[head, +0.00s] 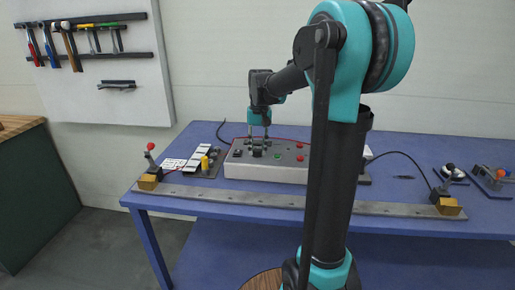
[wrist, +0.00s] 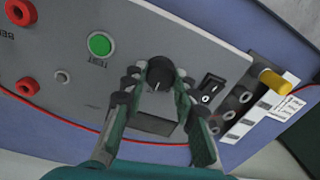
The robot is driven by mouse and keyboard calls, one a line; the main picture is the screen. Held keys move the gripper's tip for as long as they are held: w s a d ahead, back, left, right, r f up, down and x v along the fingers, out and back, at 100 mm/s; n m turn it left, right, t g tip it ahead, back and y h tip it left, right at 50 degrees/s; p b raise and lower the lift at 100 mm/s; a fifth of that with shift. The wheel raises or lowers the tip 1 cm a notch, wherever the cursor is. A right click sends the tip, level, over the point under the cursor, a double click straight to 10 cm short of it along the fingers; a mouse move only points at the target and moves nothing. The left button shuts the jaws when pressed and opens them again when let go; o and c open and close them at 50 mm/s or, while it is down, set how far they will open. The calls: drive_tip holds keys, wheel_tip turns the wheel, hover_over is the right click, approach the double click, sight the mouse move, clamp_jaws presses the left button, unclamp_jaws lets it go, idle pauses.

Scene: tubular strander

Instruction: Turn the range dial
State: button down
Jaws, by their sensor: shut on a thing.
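The range dial (wrist: 160,74) is a round black knob with a white pointer line, on the grey panel of the test box (head: 264,174). My gripper (wrist: 158,78) points down at the panel, with one fingertip on each side of the dial, and is shut on it. In the head view my gripper (head: 258,141) is over the left part of the box top, and the dial is too small to make out there. The panel also has a green TEST button (wrist: 100,44), a black rocker switch (wrist: 207,87) and red sockets (wrist: 27,86).
The box stands on a blue table (head: 210,132). A long metal bar (head: 240,198) with brass end blocks runs along the front. A yellow knob (head: 205,162) and white terminal strips (head: 198,153) lie left of the box. A red-balled lever (head: 151,148) stands at the left end.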

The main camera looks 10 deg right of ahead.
sight(258, 150)
idle(0.3)
drive_tip(key=m, duration=0.4)
drive_tip(key=shift+m, duration=2.4)
drive_tip(key=c, duration=1.2)
unclamp_jaws()
drive_tip(key=shift+r, duration=0.1)
drive_tip(key=r, duration=1.1)
drive_tip(key=shift+s+d+r, duration=0.15)
drive_tip(key=shift+s+r, duration=0.1)
drive_tip(key=shift+r, duration=0.15)
